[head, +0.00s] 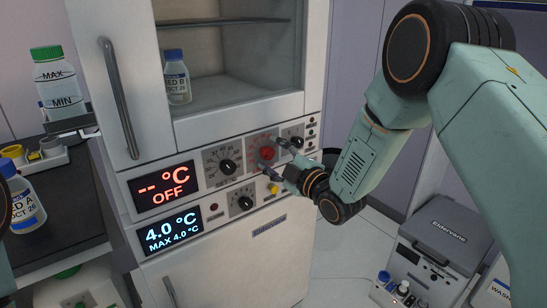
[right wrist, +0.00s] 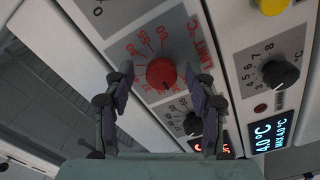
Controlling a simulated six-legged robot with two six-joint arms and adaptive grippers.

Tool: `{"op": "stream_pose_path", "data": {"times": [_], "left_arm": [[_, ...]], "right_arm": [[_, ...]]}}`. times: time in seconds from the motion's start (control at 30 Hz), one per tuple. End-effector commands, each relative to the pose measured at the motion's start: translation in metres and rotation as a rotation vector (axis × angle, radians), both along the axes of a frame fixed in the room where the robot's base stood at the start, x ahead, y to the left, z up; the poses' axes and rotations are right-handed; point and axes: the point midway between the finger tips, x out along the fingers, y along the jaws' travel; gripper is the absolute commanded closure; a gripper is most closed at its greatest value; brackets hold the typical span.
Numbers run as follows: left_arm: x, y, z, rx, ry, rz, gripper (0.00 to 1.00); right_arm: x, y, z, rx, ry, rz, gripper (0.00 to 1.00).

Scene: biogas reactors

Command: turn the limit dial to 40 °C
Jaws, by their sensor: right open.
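The limit dial is a round red knob (right wrist: 161,73) on a grey plate with a red printed scale; the word LIMIT shows beside it in the right wrist view. In the head view the red dial (head: 267,153) sits on the upper control row of the white cabinet. My right gripper (right wrist: 159,82) is open, its two fingers apart on either side of the dial in the picture. I cannot tell whether they touch it. In the head view the right gripper (head: 275,157) partly covers the dial's plate. The dial's exact setting is unclear. My left gripper is not in view.
Black dials (head: 226,167) and (head: 243,203) sit close by. A red display (head: 163,189) reads "-- °C OFF"; a blue one (head: 172,230) reads 4.0 °C. A yellow button (head: 273,189) is just below the gripper. The cabinet door handle (head: 118,98) projects at left.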

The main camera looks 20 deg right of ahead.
Motion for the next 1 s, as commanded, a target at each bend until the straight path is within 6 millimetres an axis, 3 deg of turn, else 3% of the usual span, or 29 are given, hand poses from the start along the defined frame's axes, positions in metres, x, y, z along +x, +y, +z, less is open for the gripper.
{"op": "stream_pose_path", "data": {"times": [0.17,0.8,1.0], "left_arm": [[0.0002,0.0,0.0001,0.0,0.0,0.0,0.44],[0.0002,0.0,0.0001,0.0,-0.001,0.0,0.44],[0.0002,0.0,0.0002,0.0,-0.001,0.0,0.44]], "right_arm": [[0.0003,0.0002,0.0001,0.0,0.0,0.0,0.44],[0.0003,0.0002,0.0009,0.0,-0.002,0.001,0.98],[0.0004,0.0003,0.0011,0.001,-0.002,0.001,0.99]]}}
